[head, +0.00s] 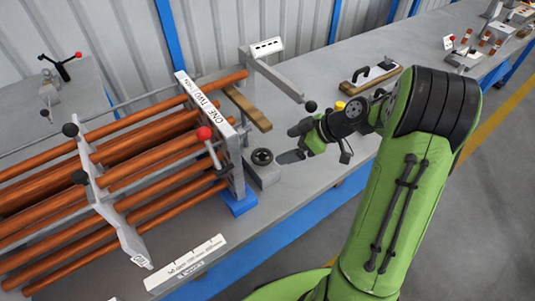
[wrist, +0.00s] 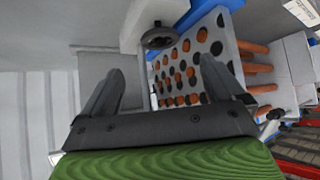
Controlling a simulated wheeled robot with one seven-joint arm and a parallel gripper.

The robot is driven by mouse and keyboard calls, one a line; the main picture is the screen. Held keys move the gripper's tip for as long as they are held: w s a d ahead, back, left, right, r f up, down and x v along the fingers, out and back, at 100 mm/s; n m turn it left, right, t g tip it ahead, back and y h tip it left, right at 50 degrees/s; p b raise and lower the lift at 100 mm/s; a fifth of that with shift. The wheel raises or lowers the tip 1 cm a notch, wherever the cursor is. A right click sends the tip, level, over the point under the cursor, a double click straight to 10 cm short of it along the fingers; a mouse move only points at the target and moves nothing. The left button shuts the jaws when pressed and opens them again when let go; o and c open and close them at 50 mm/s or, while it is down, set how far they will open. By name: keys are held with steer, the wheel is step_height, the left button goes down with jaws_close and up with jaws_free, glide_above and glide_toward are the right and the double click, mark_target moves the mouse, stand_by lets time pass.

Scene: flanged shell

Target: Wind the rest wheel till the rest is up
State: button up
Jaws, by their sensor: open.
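The rest wheel appears to be the small dark handwheel (head: 262,157) on a grey block beside the end plate of the tube bundle. In the wrist view the handwheel (wrist: 160,38) is ahead, above and between the fingertips, and apart from them. My gripper (head: 291,142) is just right of the wheel in the head view; in the wrist view my gripper (wrist: 159,75) has its two fingers spread with nothing between them. Which part is the rest, perhaps the wooden-topped bar (head: 247,108), I cannot tell for certain.
The perforated end plate (wrist: 190,65) of the copper tube bundle (head: 130,165) stands close to my gripper. A red-knobbed lever (head: 205,134) and a black-knobbed arm (head: 310,106) stick out nearby. A labelled ruler (head: 187,263) lies at the bench front.

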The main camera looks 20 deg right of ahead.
mark_target(263, 155)
steer(key=b+x, duration=0.1)
steer(key=x, duration=0.8)
steer(key=shift+b, duration=0.3)
steer(key=c, duration=1)
